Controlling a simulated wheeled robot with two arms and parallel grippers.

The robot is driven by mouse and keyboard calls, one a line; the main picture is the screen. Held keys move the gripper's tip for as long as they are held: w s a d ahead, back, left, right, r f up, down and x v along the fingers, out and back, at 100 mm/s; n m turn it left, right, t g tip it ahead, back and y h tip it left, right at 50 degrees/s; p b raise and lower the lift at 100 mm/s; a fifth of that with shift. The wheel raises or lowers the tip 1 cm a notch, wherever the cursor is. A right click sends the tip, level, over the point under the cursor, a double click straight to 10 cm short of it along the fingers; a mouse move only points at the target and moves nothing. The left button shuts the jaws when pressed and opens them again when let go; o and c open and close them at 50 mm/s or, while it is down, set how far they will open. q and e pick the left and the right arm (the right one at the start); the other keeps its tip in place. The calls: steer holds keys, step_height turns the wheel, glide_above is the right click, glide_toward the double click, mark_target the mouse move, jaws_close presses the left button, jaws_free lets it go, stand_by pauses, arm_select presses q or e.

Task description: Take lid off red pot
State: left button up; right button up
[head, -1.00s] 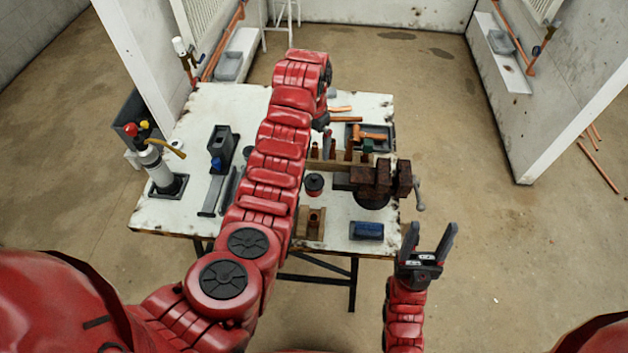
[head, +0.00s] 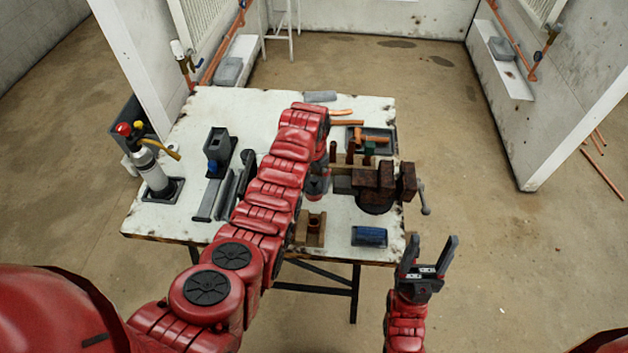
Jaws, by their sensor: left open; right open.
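My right gripper (head: 428,262) is open and empty, pointing up in front of the table's right front corner.
The worktable (head: 250,112) also bears the vise (head: 383,186), a blue block (head: 369,236), a wooden block (head: 310,230), a tray with copper fittings (head: 372,141), and a gas torch (head: 152,172) at left. Upright pieces in a wooden rack (head: 350,160) stand behind the pot. The table's back left is clear.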

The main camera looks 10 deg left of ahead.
arm_select(q)
steer(key=shift+f, duration=0.6)
steer(key=c, duration=1.1)
steer(key=shift+r, duration=0.1)
